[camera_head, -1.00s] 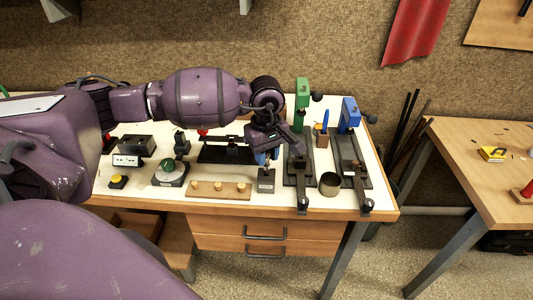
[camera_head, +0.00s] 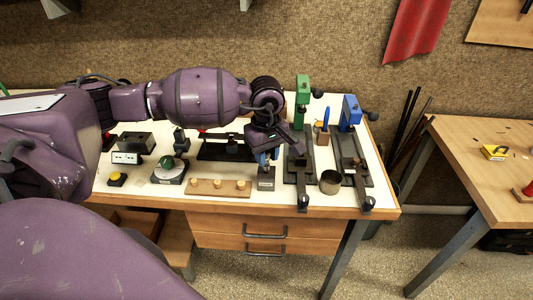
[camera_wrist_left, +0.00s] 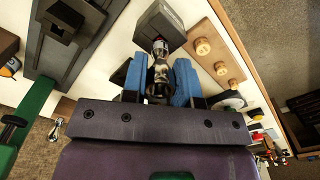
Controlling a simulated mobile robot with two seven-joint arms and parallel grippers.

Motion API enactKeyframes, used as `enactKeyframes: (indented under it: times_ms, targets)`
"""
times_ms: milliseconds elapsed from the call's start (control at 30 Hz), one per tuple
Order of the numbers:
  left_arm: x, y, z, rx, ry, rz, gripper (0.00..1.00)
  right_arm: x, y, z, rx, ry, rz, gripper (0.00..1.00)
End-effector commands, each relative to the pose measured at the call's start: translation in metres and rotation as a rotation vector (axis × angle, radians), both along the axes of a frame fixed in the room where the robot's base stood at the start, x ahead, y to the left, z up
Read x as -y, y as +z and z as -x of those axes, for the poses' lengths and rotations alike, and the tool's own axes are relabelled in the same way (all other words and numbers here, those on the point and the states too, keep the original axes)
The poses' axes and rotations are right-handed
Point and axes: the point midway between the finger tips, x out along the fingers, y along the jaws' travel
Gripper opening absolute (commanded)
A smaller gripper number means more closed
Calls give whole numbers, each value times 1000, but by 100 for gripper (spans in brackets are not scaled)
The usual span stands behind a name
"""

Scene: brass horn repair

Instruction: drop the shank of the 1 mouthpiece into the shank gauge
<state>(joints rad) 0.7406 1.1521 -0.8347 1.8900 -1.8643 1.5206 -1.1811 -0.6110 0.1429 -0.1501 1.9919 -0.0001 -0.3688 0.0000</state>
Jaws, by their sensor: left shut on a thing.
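My left gripper (camera_head: 268,158) hangs just above the shank gauge (camera_head: 266,184), a small dark block near the table's front edge. In the left wrist view the blue fingers of the gripper (camera_wrist_left: 159,82) are shut on the silver mouthpiece (camera_wrist_left: 158,72). The mouthpiece's narrow end points at the gauge (camera_wrist_left: 155,20) and overlaps its near side in the picture. I cannot tell whether the shank tip is in the hole or still above it. In the head view the mouthpiece is mostly hidden by the fingers. My right gripper is not in view.
A wooden strip (camera_head: 218,188) with three round pegs lies left of the gauge. Two dark clamp stands, one with a green top (camera_head: 302,88) and one blue (camera_head: 350,108), stand to its right. A brass ring (camera_head: 330,182) sits between them. A dial device (camera_head: 168,170) stands farther left.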

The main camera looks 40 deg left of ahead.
Motion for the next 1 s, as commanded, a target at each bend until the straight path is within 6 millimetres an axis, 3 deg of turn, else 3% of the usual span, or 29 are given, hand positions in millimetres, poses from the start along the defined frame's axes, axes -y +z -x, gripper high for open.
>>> enactKeyframes:
  times_ms: [800,833,1000]
  targets:
    - [0,-5,0,0,0,0,3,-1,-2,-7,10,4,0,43]
    - [0,-5,0,0,0,0,30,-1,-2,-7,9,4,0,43]
    - [0,-5,0,0,0,0,56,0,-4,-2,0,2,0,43]
